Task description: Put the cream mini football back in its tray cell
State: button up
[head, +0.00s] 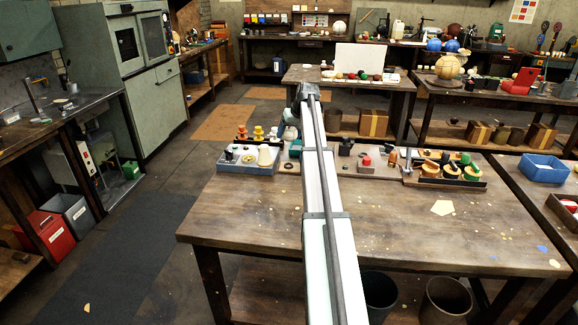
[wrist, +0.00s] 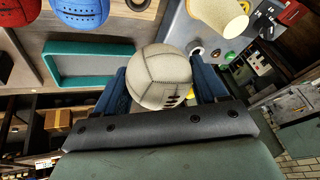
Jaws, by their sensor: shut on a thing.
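The cream mini football (wrist: 160,72) sits between the two blue fingers of my gripper (wrist: 163,84) in the wrist view. My gripper is shut on it. In the head view my own arm mostly hides the gripper, and I cannot make out the ball. A blue-grey tray (wrist: 213,47) lies to the right of the ball in the wrist view, with a cream tapered piece (wrist: 220,14) and dark round items. The same tray shows at the bench's left in the head view (head: 233,168). I cannot tell which cell is the football's.
A shallow teal tray (wrist: 58,68) lies left of the ball in the wrist view, empty where visible. A red ball (wrist: 18,12) and a blue ball (wrist: 80,10) are near it. The bench front (head: 250,215) is mostly clear.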

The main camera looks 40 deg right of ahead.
jog(key=n, duration=0.1)
jog(key=n+y, duration=0.1)
jog(key=shift+a+n, duration=0.25)
jog(key=shift+n, duration=0.05)
jog(key=n+g+y, duration=0.1)
jog(key=n, duration=0.1)
jog(key=shift+s+a+n, duration=0.1)
jog(key=shift+s+n, duration=0.05)
jog(key=shift+n, duration=0.15)
jog(key=shift+f, duration=5)
jog(key=shift+f, duration=0.2)
jog(key=o, duration=1.2)
jog(key=shift+r, duration=0.15)
jog(key=v, duration=1.2)
